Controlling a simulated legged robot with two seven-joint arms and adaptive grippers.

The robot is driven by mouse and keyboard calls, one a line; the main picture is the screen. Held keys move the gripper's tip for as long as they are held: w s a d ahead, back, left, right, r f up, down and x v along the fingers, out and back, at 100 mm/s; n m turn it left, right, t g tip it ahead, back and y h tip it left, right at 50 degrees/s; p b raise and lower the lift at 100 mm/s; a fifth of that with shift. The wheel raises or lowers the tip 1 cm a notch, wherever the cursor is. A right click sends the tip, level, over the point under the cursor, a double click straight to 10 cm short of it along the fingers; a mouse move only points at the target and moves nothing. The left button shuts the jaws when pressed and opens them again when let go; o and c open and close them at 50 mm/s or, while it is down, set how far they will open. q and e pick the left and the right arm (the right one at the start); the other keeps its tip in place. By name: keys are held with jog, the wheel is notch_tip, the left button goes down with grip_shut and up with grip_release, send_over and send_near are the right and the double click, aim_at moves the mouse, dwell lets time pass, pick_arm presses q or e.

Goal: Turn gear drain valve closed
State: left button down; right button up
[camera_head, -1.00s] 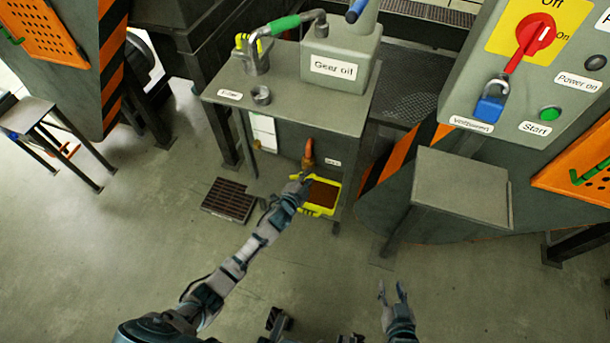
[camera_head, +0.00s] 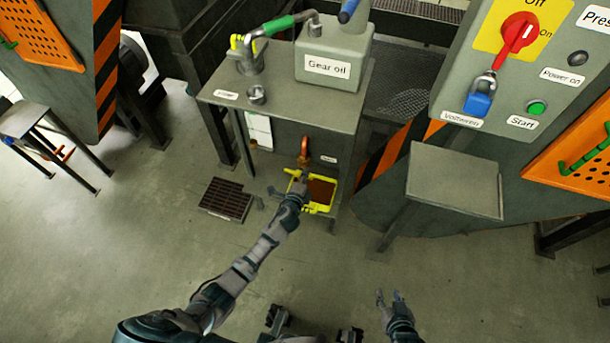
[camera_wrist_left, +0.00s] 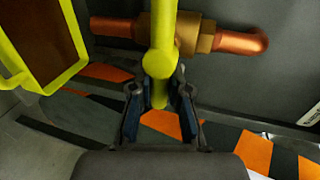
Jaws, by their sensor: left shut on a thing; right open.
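The gear drain valve (camera_wrist_left: 205,35) is a brass body on a copper pipe (camera_wrist_left: 242,42), fixed to the grey gear box in the left wrist view. Its yellow handle (camera_wrist_left: 163,30) runs up and down that picture, across the line of the pipe. My left gripper (camera_wrist_left: 160,92) is shut on the lower end of the yellow handle. In the head view the copper pipe (camera_head: 304,150) shows below the gear oil table, and my left gripper (camera_head: 299,184) reaches in just below it, partly hiding the valve. My right gripper (camera_head: 391,298) is open and empty above the floor.
A yellow-rimmed tray (camera_head: 331,208) with brown contents stands under the valve. A floor grate (camera_head: 227,199) lies to its left. The gear oil table (camera_head: 222,98) overhangs the valve. A control panel (camera_head: 510,75) and a grey stand (camera_head: 455,179) are at the right.

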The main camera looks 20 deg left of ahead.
pick_arm(q)
jog(key=shift+d+f, duration=0.15)
jog(key=shift+d, duration=0.05)
jog(key=c, duration=1.1)
grip_release()
jog(key=shift+c, duration=0.2)
jog(key=shift+s, duration=0.3)
jog(key=v, duration=1.1)
jog(key=shift+s+d, duration=0.1)
